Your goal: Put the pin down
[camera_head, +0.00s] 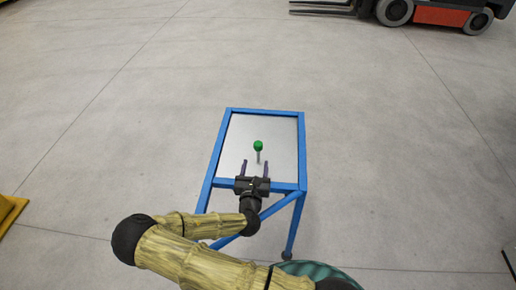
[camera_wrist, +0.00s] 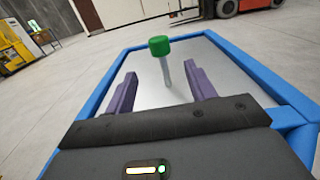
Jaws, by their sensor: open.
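The pin has a green head and a grey shaft. It stands upright on the table, its green head (camera_head: 258,145) showing in the head view and its shaft (camera_wrist: 167,73) in the wrist view. The table (camera_head: 232,150) has a pale grey top and a blue frame. My gripper (camera_head: 255,163) is open, with its two purple fingers pointing toward the far side of the table. In the wrist view the pin shows between and slightly beyond the fingertips (camera_wrist: 160,75), with a gap on each side. Nothing is seen held between the fingers.
The rest of the tabletop is bare. A blue raised rim (camera_head: 265,111) runs around it. A red forklift (camera_head: 440,14) stands far off at the upper right. Yellow objects (camera_head: 10,210) lie at the left edge. The concrete floor around the table is clear.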

